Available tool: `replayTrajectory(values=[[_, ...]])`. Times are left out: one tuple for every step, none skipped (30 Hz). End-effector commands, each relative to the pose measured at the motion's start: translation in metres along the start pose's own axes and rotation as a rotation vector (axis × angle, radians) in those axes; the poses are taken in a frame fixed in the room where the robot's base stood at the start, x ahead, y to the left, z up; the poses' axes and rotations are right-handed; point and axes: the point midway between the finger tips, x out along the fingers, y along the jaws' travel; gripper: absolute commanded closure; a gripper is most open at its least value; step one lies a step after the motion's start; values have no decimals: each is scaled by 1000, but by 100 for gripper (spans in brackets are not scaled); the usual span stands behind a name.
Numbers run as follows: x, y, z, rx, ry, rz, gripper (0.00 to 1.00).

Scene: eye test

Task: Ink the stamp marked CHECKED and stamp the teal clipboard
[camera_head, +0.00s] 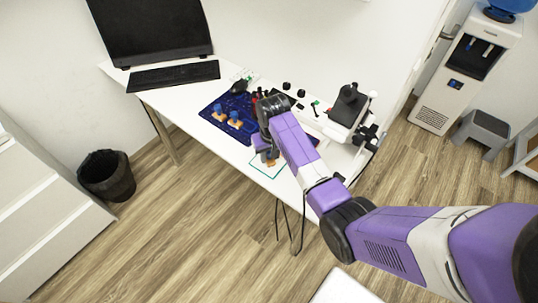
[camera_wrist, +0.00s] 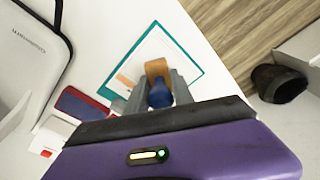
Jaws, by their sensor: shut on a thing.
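My gripper (camera_head: 268,157) is shut on a stamp with a blue handle (camera_wrist: 160,94) and a wooden base (camera_wrist: 157,68). In the wrist view the fingers (camera_wrist: 157,91) grip the handle from both sides. The stamp is over the teal-edged clipboard (camera_wrist: 181,48) with white paper, which also shows in the head view (camera_head: 262,171) at the desk's front edge. I cannot tell whether the base touches the paper. The stamp's marking is not readable. A dark blue pad with a red edge (camera_wrist: 82,103) lies left of the clipboard in the wrist view.
Two other blue-handled stamps (camera_head: 235,120) (camera_head: 218,109) stand on a dark blue mat (camera_head: 212,117). A mouse (camera_head: 239,86), keyboard (camera_head: 174,76) and monitor (camera_head: 152,28) are behind. Small dark items and a white device (camera_head: 347,106) crowd the right. A bin (camera_head: 106,175) stands on the floor.

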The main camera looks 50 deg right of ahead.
Motion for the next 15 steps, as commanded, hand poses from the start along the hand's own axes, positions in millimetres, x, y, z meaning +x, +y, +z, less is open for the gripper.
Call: replayTrajectory(values=[[0,0,2,0,-4,0,98],[-1,0,1,0,-4,0,98],[-4,0,1,0,-4,0,98],[-6,0,1,0,-4,0,98],[-8,0,0,0,-4,0,98],[-11,0,0,0,-3,0,98],[-14,0,-1,0,-3,0,98],[-16,0,-1,0,-3,0,98],[-19,0,-1,0,-3,0,98],[-21,0,-2,0,-3,0,98],[-24,0,-2,1,-2,0,98],[-26,0,-2,0,-2,0,98],[-28,0,-3,0,-2,0,98],[-31,0,-3,0,-2,0,98],[-34,0,-4,0,-2,0,98]])
